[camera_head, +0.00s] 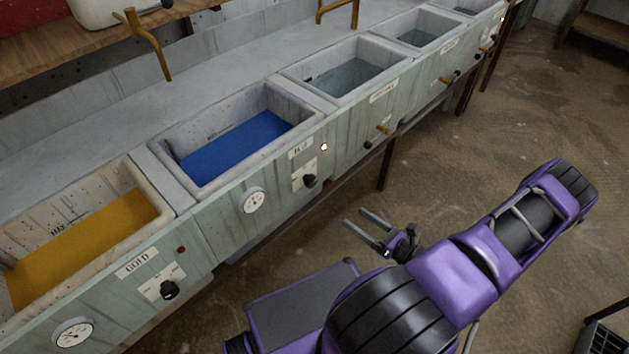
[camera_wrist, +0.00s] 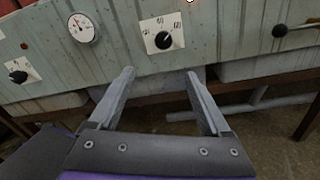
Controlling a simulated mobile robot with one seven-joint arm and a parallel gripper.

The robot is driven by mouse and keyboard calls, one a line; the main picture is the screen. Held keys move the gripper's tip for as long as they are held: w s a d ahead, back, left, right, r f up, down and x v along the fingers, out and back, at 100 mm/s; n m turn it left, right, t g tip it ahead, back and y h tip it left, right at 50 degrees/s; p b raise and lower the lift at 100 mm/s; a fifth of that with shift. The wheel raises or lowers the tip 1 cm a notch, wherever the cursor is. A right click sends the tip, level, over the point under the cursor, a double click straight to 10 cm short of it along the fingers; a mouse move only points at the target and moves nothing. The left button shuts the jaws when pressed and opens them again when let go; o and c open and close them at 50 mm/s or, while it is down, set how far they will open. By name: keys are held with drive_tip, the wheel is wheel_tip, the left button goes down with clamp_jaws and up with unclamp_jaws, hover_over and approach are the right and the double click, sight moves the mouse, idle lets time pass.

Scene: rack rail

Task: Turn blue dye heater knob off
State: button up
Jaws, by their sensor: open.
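The blue dye heater knob (camera_head: 310,181) is a black knob on a white plate on the front panel, below the blue dye basin (camera_head: 181,184). In the wrist view the same knob (camera_wrist: 164,40) shows at the top centre, its pale mark hard to read. A small lamp (camera_head: 324,147) glows above the knob plate. My gripper (camera_head: 356,227) is open and empty, in front of the panel and apart from the knob. In the wrist view its two fingers (camera_wrist: 158,80) point toward the panel, with the knob above and between their tips.
A gauge (camera_head: 253,200) sits left of the blue knob. The gold dye basin (camera_head: 165,207) and its black knob (camera_head: 169,290) are further left. A brass tap lever (camera_head: 383,129) with a dark end juts from the panel to the right. The floor before the panel is clear.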

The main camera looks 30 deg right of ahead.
drive_tip(key=b, duration=0.1)
approach(313, 184)
drive_tip(key=x, duration=0.9)
drive_tip(key=shift+w, duration=0.25)
clamp_jaws()
